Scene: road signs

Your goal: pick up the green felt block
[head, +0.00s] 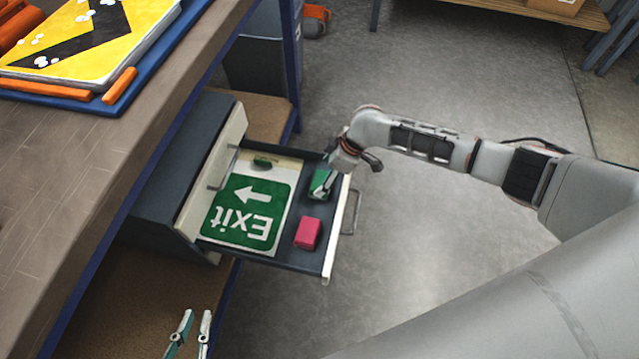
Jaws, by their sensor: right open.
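The green felt block (317,181) lies in the open drawer (290,262), near its front right corner. My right gripper (328,184) reaches down over the block from the right. Its jaws are open at the block, and its fingers cover part of it. I cannot tell whether they touch it. My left gripper (197,318) is at the bottom edge of the view, open and empty, with its fingers apart and well away from the drawer.
A pink block (307,233) lies beside the green one. A green Exit sign (246,212) and a small dark green item (262,162) are also in the drawer. The drawer's front panel and handle (351,212) border the right side. A workbench (70,190) stands at left.

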